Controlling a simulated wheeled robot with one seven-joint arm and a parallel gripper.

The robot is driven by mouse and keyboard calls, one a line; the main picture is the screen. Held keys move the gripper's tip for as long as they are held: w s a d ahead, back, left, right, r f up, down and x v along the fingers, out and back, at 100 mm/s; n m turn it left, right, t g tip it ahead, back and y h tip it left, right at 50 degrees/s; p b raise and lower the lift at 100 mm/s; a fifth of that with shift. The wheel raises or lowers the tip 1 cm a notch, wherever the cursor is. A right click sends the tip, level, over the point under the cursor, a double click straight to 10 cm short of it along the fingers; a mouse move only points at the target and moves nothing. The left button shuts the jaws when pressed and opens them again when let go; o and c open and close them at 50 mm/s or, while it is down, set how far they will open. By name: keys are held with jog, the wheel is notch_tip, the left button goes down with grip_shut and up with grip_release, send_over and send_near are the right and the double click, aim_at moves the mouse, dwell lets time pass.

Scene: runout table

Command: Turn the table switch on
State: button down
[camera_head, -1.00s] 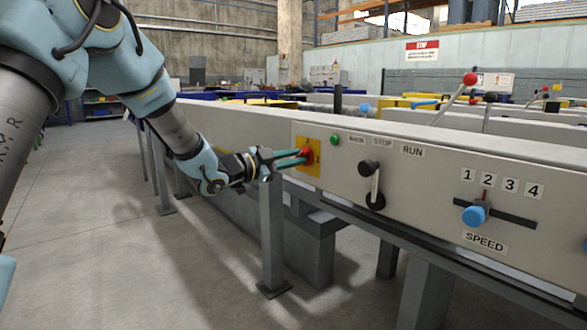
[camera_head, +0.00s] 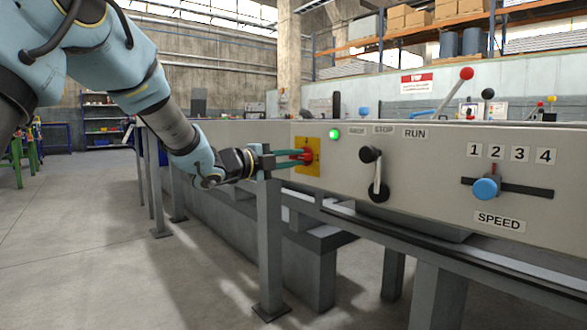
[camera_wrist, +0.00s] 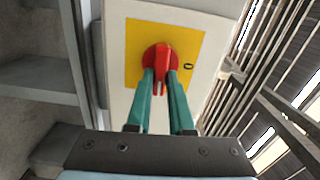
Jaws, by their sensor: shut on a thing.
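The table switch is a red rotary knob (camera_wrist: 158,58) on a yellow plate (camera_wrist: 190,45). In the head view the red knob (camera_head: 307,155) and yellow plate (camera_head: 314,168) sit at the left end of the grey panel. My gripper (camera_wrist: 160,78) has its two teal fingers shut on the red knob, one on each side. In the head view my gripper (camera_head: 300,157) reaches the knob from the left. The knob's grip lies roughly upright in the wrist view. A green lamp (camera_head: 334,133) beside the plate is lit.
A grey post (camera_head: 269,245) stands close below my gripper. Open floor lies to the left.

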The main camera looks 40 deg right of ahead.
jog(key=shift+m+b, duration=0.35)
jog(key=shift+m, duration=0.05)
jog(key=c, duration=0.8)
grip_release()
jog(key=a+p, duration=0.3)
jog(key=a, duration=0.7)
jog(key=shift+w+a, duration=0.3)
jog(key=shift+a, duration=0.1)
